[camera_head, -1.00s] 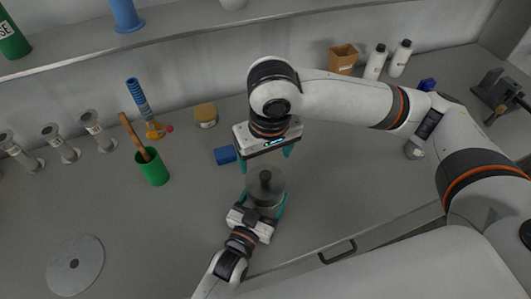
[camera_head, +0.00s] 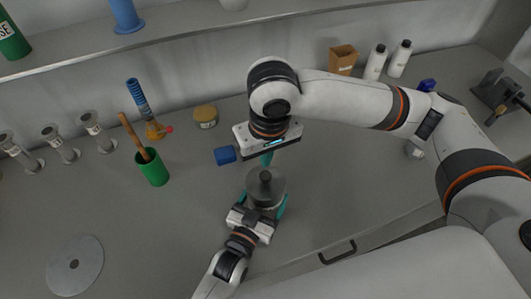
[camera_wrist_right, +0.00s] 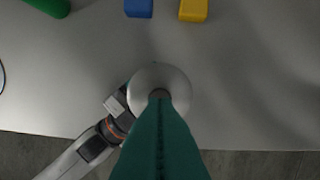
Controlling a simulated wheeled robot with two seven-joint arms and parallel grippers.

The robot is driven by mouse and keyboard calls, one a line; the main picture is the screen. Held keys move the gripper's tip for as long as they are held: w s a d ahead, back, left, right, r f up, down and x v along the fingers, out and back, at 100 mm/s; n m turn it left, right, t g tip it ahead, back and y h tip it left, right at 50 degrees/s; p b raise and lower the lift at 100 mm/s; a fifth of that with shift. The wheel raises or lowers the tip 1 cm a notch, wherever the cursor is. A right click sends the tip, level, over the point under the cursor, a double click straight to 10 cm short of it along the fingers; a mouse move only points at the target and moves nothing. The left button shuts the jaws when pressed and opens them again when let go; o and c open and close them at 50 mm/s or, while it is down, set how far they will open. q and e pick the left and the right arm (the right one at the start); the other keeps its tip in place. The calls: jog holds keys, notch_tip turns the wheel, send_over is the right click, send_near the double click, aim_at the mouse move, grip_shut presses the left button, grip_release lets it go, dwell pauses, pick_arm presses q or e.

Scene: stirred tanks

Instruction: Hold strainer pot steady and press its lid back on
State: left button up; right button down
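The grey strainer pot (camera_head: 263,205) stands upright on the bench in the middle of the head view. Its round grey lid (camera_head: 277,186) with a dark knob (camera_head: 266,176) sits at its top; I cannot tell whether it is fully seated. My left gripper (camera_head: 263,212) has its teal fingers on either side of the pot, shut on it. My right gripper (camera_head: 267,163) points down above the knob with its fingers together and nothing visible between them. In the right wrist view the shut fingers (camera_wrist_right: 160,100) cover the knob and part of the lid (camera_wrist_right: 178,80).
A blue block (camera_head: 225,155) lies just behind the pot. A green cup (camera_head: 153,170) with a wooden handle stands to the left, and a yellow-lidded jar (camera_head: 206,115) behind. A flat grey disc (camera_head: 75,265) lies front left. The bench right of the pot is clear.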

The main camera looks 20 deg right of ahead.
aim_at(265, 173)
jog(key=shift+f, duration=0.15)
dwell(0.5)
jog(key=shift+f, duration=1.8)
jog(key=shift+r, duration=0.1)
notch_tip(265, 173, up, 7)
dwell(0.8)
pick_arm(q)
jog(key=o, duration=1)
jog(key=shift+o, duration=0.2)
